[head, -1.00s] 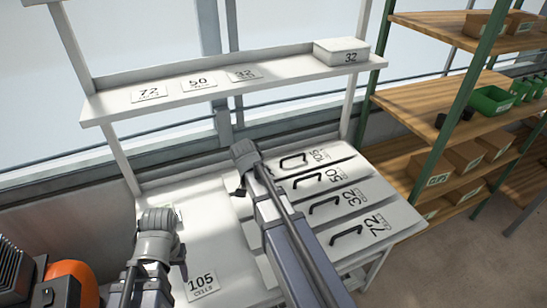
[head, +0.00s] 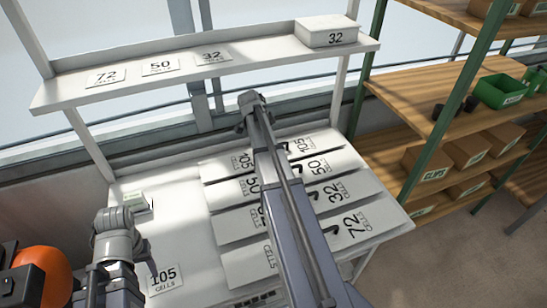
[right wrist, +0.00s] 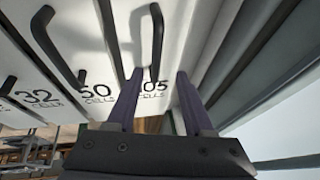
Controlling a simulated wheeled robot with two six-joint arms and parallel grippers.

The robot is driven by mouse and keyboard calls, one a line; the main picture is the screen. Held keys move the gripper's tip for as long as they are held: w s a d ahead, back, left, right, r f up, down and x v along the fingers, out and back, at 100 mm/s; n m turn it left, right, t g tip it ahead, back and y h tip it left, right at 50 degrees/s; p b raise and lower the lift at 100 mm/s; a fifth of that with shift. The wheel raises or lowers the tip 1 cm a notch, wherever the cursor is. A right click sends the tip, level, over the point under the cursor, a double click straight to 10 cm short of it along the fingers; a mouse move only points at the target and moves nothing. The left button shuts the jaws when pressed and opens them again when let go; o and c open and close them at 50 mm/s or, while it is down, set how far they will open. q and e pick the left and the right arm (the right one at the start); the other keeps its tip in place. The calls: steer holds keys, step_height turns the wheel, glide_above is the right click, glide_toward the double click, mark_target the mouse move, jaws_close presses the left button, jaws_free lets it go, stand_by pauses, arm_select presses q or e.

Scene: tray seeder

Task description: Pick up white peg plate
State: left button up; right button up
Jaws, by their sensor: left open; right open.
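Several white plates with black handles lie side by side on the white bench, marked 105 (head: 322,141), 50 (head: 340,162), 32 (head: 350,190) and 72 (head: 378,215). My right arm crosses in front of them and hides part of their handles. In the right wrist view my right gripper (right wrist: 160,75) is open, its two fingers over the 105 plate (right wrist: 165,108). That plate's black handle (right wrist: 157,38) shows between and beyond the fingertips; I cannot tell if they touch it. My left gripper (head: 117,218) is at the bench's left side, away from the plates, open and empty.
A 105 card (head: 163,278) lies on the bare left part of the bench (head: 175,225). A small box (head: 138,202) stands near my left gripper. The upper shelf (head: 200,78) carries 72, 50 and 32 cards and a white box (head: 327,33). A wooden rack (head: 400,155) stands right.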

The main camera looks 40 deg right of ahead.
arm_select(q)
steer(key=shift+f+b, duration=2.25)
steer(key=shift+f, duration=0.4)
arm_select(e)
steer(key=shift+s+a+x, duration=0.15)
steer(key=shift+x, duration=1.2)
steer(key=shift+s+a+x, duration=0.1)
steer(key=shift+s+x, duration=0.05)
steer(key=shift+x, duration=1.25)
arm_select(q)
steer(key=shift+f+b, duration=0.3)
arm_select(e)
steer(key=shift+d+f, duration=0.2)
steer(key=shift+f, duration=0.25)
arm_select(q)
steer(key=shift+r, duration=0.1)
arm_select(e)
steer(key=shift+r, duration=0.1)
jaws_close()
